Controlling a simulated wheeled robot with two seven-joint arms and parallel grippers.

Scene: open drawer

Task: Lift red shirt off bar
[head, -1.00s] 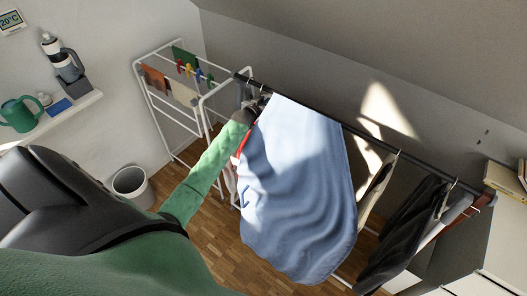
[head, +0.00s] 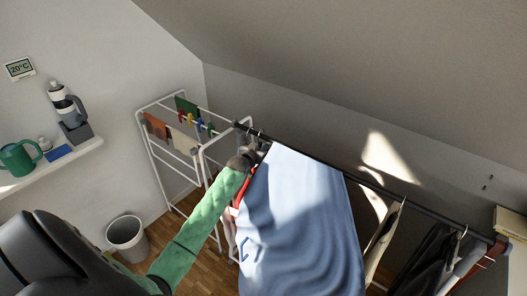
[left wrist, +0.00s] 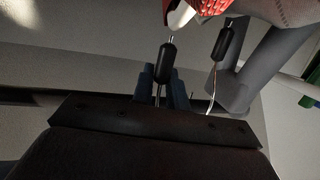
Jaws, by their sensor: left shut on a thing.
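The red shirt (head: 243,188) shows in the head view as a narrow red strip at the left end of the bar (head: 385,189), mostly hidden behind a light-blue cloth (head: 305,220). My left gripper (head: 262,146) is up at that end of the bar, beside the hanger hooks. In the left wrist view my left gripper (left wrist: 165,88) is shut around a dark hanger grip (left wrist: 165,62). Red patterned fabric (left wrist: 208,7) shows beyond it at the top edge. A second dark hanger grip (left wrist: 221,42) is to its right, outside the fingers. My right gripper is not in view.
A white drying rack (head: 165,150) with small cloths and pegs stands left of the bar. More garments (head: 430,255) hang to the right. A waste bin (head: 126,238) stands on the floor, and a shelf (head: 75,152) with a green watering can is at left.

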